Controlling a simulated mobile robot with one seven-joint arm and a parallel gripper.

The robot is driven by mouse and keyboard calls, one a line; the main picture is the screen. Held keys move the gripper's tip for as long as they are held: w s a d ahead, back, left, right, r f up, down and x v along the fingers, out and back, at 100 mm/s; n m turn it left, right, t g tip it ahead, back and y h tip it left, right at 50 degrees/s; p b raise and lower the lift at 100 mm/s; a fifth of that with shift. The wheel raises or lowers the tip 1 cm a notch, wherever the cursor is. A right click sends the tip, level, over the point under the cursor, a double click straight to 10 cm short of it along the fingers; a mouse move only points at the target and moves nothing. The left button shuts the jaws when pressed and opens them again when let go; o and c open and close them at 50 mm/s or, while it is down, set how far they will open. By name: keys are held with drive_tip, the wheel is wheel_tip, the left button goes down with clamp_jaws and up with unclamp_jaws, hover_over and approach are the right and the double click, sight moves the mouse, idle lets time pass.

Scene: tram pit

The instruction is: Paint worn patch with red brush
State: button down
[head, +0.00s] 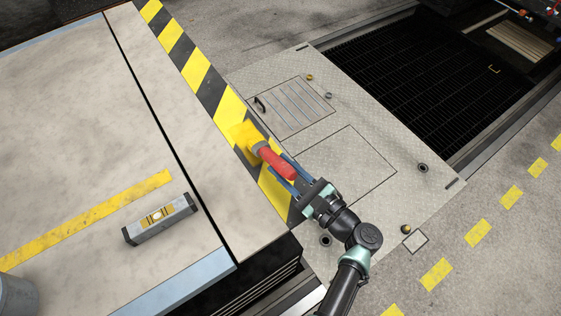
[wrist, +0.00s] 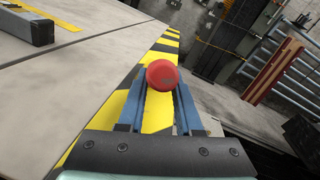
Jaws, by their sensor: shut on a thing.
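My gripper (head: 287,178) is shut on the red brush (head: 277,162), with its blue fingers on either side of the handle. In the wrist view the round red end of the brush (wrist: 162,75) shows between the fingertips (wrist: 160,82). The brush's far end lies over the yellow and black striped edge (head: 207,79) of the platform. A yellow area (head: 243,141) shows around the brush head, partly hidden by it. I cannot tell whether the bristles touch the surface, or make out the worn patch clearly.
A grey spirit level (head: 160,219) lies on the platform (head: 85,120) near a yellow line (head: 95,217). A grey round container (head: 17,296) stands at the lower left. Right of the stripes is a metal plate (head: 385,135) with a vented hatch (head: 290,108), beside a dark grating (head: 425,80).

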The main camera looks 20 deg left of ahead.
sight(273, 152)
drive_tip(key=shift+s+p+v, duration=0.2)
drive_tip(key=shift+p+v, duration=0.65)
drive_tip(key=shift+v, duration=2.7)
drive_tip(key=shift+w+a+f, duration=0.1)
drive_tip(key=shift+a+f, duration=0.1)
drive_tip(key=shift+a, duration=0.05)
drive_tip(key=shift+w+d+r+b+x, duration=0.1)
drive_tip(key=shift+w+b+x, duration=0.2)
drive_tip(key=shift+x, duration=1.45)
drive_tip(key=shift+w+d+r+b+x, duration=0.15)
drive_tip(key=shift+b+x, duration=0.25)
drive_tip(key=shift+x, duration=1.4)
drive_tip(key=shift+w+d+r+b+x, duration=0.15)
drive_tip(key=shift+b+x, duration=0.2)
drive_tip(key=shift+x, duration=1.4)
drive_tip(key=shift+b+x, duration=0.75)
drive_tip(key=shift+x, duration=0.6)
drive_tip(key=shift+w+b+x, duration=0.3)
drive_tip(key=shift+b+x, duration=0.3)
drive_tip(key=shift+x, duration=1.1)
drive_tip(key=shift+d+r, duration=0.1)
drive_tip(key=shift+d, duration=0.1)
drive_tip(key=shift+d, duration=0.15)
drive_tip(key=shift+s+p+v, duration=0.15)
drive_tip(key=shift+p+v, duration=0.45)
drive_tip(key=shift+v, duration=0.55)
drive_tip(key=shift+s+p+v, duration=0.15)
drive_tip(key=shift+p+v, duration=0.4)
drive_tip(key=shift+v, duration=0.65)
